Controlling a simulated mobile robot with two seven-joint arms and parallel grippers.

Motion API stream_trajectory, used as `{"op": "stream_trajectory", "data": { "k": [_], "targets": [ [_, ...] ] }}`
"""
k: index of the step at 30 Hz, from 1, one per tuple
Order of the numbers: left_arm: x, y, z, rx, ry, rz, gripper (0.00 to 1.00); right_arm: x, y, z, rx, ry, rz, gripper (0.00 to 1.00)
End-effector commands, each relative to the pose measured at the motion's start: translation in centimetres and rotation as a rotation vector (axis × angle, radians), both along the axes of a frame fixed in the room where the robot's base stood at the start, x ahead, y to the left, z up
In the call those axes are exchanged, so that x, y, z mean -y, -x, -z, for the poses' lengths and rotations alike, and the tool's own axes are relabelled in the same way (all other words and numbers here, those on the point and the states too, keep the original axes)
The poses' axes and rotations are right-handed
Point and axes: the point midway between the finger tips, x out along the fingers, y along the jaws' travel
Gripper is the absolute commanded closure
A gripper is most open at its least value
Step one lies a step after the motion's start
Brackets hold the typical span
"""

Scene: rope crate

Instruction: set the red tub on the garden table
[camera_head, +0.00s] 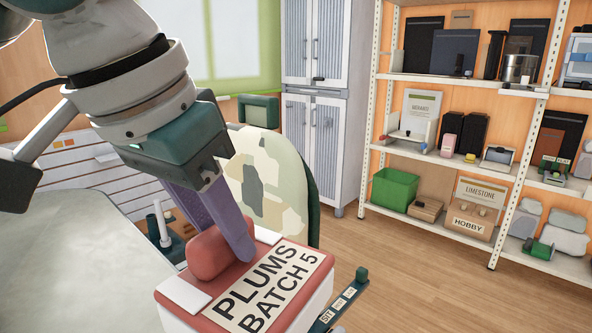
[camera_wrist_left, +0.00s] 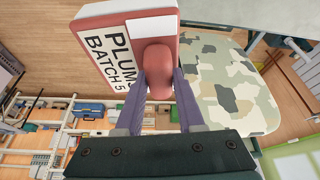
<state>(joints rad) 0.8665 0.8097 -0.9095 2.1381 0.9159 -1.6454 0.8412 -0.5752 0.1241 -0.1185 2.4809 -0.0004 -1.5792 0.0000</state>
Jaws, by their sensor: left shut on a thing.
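The red tub (camera_head: 185,319) has a red lid with a label reading "PLUMS BATCH 5" and a thick red handle on top. It shows at the bottom middle of the head view and at the top of the left wrist view (camera_wrist_left: 115,50). My left gripper (camera_head: 226,245) points down and is shut on the tub's handle; in the left wrist view its purple fingers (camera_wrist_left: 157,82) flank the handle. A pale grey tabletop (camera_head: 65,260), perhaps the garden table, lies left of the tub. The tub's underside is out of view. My right gripper is not in view.
A camouflage-patterned chair back (camera_head: 270,175) stands just behind the tub. A dark green caddy with white candle-like sticks (camera_head: 160,225) is left of the gripper. Loaded shelves (camera_head: 450,80) stand at the right, with open wooden floor (camera_head: 430,290) before them.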

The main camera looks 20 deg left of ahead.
Motion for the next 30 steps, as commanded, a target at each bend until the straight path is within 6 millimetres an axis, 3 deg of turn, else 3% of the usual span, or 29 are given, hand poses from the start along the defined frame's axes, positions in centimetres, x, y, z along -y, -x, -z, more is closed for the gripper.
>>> {"op": "stream_trajectory", "data": {
  "k": [1,3,9,12,15,19,30],
  "targets": [
    [-0.3,-0.1,3.8,-0.011,0.002,0.022,1.00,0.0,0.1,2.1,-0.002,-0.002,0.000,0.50],
    [-0.8,-0.4,7.2,-0.009,0.001,0.062,1.00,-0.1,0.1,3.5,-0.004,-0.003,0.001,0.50],
    [-3.2,-0.5,15.9,-0.007,-0.001,0.165,1.00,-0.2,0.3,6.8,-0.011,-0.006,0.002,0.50],
    [-4.4,-0.2,19.2,-0.005,-0.001,0.203,1.00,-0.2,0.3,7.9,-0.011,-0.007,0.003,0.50],
    [-5.4,0.2,21.5,-0.002,-0.001,0.231,1.00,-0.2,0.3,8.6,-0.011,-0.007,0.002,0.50],
    [-6.2,0.4,23.0,0.002,-0.001,0.256,1.00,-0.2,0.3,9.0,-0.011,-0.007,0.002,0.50],
    [-6.4,0.5,23.2,0.004,0.000,0.265,1.00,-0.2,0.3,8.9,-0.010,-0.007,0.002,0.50]
  ]
}}
